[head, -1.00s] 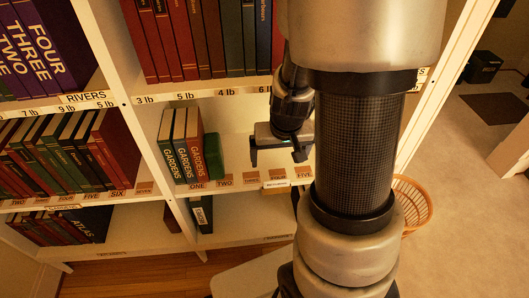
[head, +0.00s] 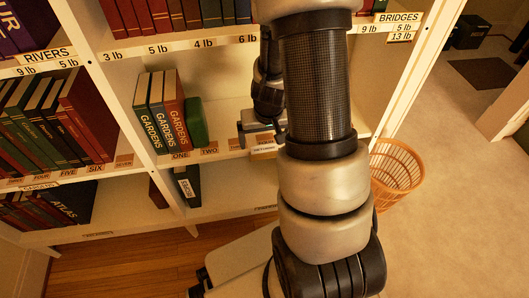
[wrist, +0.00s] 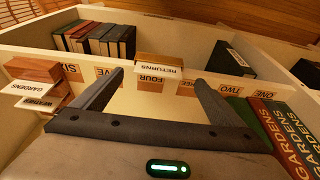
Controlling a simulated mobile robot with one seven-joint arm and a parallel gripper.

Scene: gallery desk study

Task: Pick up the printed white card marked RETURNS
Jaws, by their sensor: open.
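The white RETURNS card (wrist: 158,68) shows in the wrist view against a small wooden block (wrist: 158,59) at the shelf edge, above the FOUR label (wrist: 151,85). It lies between the fingertip directions but beyond the tips. My gripper (wrist: 159,78) is open, with a finger to each side and nothing between them. In the head view a small white card (head: 264,149) sits at the front edge of the middle shelf, its print too small to read surely. My gripper (head: 264,131) is just above it there, partly hidden by my arm.
Wooden blocks with white GARDENS (wrist: 32,88) and WEATHER (wrist: 42,103) cards are at the wrist view's left. GARDENS books (head: 162,112) and a green book (head: 196,122) stand on the shelf left of my gripper. An orange basket (head: 396,172) stands on the floor to the right.

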